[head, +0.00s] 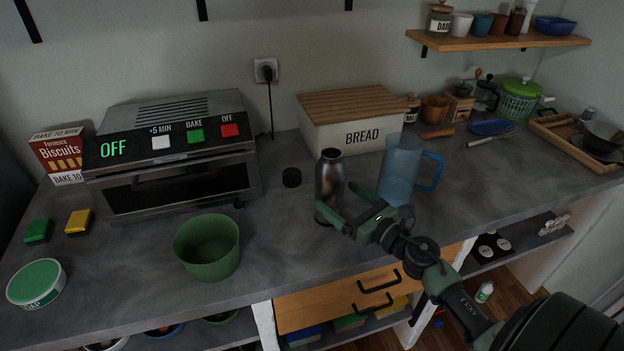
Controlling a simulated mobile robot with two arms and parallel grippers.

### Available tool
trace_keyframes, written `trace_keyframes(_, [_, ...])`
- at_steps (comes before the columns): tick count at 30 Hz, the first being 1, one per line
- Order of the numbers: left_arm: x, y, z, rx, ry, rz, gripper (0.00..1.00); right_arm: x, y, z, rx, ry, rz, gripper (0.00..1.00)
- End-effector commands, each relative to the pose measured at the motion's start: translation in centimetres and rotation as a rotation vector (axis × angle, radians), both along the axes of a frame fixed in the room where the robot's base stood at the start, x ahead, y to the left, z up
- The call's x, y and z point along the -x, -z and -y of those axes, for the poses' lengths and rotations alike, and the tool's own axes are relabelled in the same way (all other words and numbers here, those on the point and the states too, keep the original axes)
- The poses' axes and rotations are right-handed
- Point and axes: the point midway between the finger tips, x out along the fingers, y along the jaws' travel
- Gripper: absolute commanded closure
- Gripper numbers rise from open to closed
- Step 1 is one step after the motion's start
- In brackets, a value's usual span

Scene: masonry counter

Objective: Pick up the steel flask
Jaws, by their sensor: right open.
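The steel flask (329,178) stands upright on the grey counter, in front of the bread box. It is dark, shiny metal with an open top. My right gripper (334,204) is open at the flask's lower part, its fingers pointing left. One finger crosses in front of the flask's base, and the other is by its right side. I cannot tell whether they touch it. My left gripper is out of the picture.
A blue pitcher (400,168) stands close right of the flask, behind my right gripper. A green bowl (208,248) is at the front left. A toaster oven (170,150) and a bread box (350,132) stand behind. The counter between bowl and flask is clear.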

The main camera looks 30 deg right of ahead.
Motion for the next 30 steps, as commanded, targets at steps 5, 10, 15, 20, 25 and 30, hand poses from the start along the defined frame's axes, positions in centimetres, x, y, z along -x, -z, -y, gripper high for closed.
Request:
trace_keyframes(5, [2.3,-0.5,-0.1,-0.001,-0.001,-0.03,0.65,-1.6,-0.2,-0.3,0.014,-0.007,-0.001,0.1])
trace_keyframes(10, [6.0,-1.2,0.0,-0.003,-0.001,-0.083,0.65,-3.5,-0.3,-0.7,0.01,-0.005,0.001,0.1])
trace_keyframes(15, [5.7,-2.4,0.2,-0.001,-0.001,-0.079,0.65,-6.0,-0.3,-1.6,0.009,-0.006,-0.001,0.1])
trace_keyframes(20, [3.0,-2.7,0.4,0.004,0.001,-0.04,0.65,-7.5,0.0,-1.7,0.01,-0.005,-0.001,0.1])
trace_keyframes(25, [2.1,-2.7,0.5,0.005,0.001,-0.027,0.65,-7.6,0.1,-1.8,0.011,-0.006,-0.001,0.1])
trace_keyframes(30, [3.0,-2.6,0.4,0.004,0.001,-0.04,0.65,-7.6,0.1,-1.8,0.011,-0.006,-0.001,0.35])
